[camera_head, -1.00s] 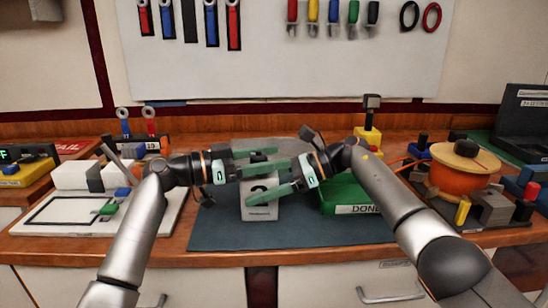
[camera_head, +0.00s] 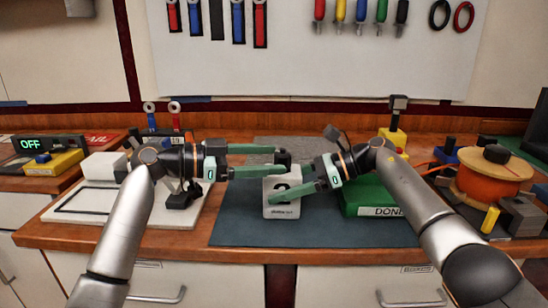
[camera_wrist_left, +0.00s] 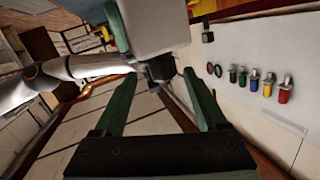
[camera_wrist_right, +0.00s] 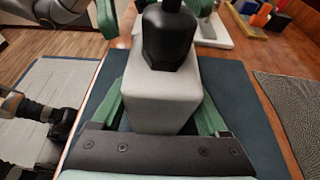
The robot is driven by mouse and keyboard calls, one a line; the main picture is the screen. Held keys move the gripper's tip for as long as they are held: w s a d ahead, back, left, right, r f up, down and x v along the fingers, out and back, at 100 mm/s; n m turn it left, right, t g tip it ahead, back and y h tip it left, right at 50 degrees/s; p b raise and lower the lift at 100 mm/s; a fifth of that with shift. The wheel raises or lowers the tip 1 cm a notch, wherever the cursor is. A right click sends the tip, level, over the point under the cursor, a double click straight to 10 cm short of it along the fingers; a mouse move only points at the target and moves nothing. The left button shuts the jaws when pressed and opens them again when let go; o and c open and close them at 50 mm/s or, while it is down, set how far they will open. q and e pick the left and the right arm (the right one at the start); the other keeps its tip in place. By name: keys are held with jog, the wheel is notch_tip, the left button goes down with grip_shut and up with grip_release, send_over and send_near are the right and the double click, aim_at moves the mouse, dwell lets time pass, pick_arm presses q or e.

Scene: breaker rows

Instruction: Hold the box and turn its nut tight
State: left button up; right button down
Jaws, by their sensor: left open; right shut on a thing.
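The white box (camera_head: 281,200), marked with a black 2, stands upright on the dark mat (camera_head: 240,228). A black nut (camera_head: 283,159) sits on its top. My right gripper (camera_head: 292,188) is shut on the box from the right, one finger crossing its front face. The right wrist view shows the box (camera_wrist_right: 160,95) between both fingers, with the nut (camera_wrist_right: 168,38) above. My left gripper (camera_head: 276,160) is open at nut height, its fingertips beside the nut on its left. In the left wrist view the nut (camera_wrist_left: 160,68) appears between and just past the fingertips.
A green tray labelled DONE (camera_head: 372,198) is right of the box, close behind my right arm. A white board (camera_head: 85,207) lies at left, near a display reading OFF (camera_head: 32,143). An orange spool (camera_head: 485,185) stands at right. The mat's front is clear.

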pick_arm(q)
jog(key=m+y, duration=0.1)
jog(key=r+m+t+y, duration=0.1)
jog(key=d+m+y, duration=0.1)
jog(key=m, duration=0.1)
jog(key=shift+s+r+t, duration=0.2)
jog(key=shift+s+t, duration=0.1)
jog(key=shift+s, duration=0.1)
jog(key=shift+s+r+m+t+y, duration=0.1)
jog(key=shift+r+m+t+y, duration=0.1)
jog(key=shift+m+t+y, duration=0.25)
jog(key=shift+s+r+m+t+y, duration=0.15)
jog(key=shift+m+t+y, duration=0.1)
jog(key=shift+m+y, duration=0.35)
jog(key=r+m+t+y, duration=0.1)
jog(key=m+t+y, duration=0.2)
jog(key=m, duration=0.1)
jog(key=m+t, duration=0.5)
jog(key=m, duration=0.9)
send_near(279, 160)
jog(key=shift+y, duration=0.35)
jog(key=x, duration=1.1)
jog(key=shift+w+d+r, duration=0.2)
jog(key=shift+w+d, duration=0.05)
jog(key=shift+d, duration=0.1)
grip_shut()
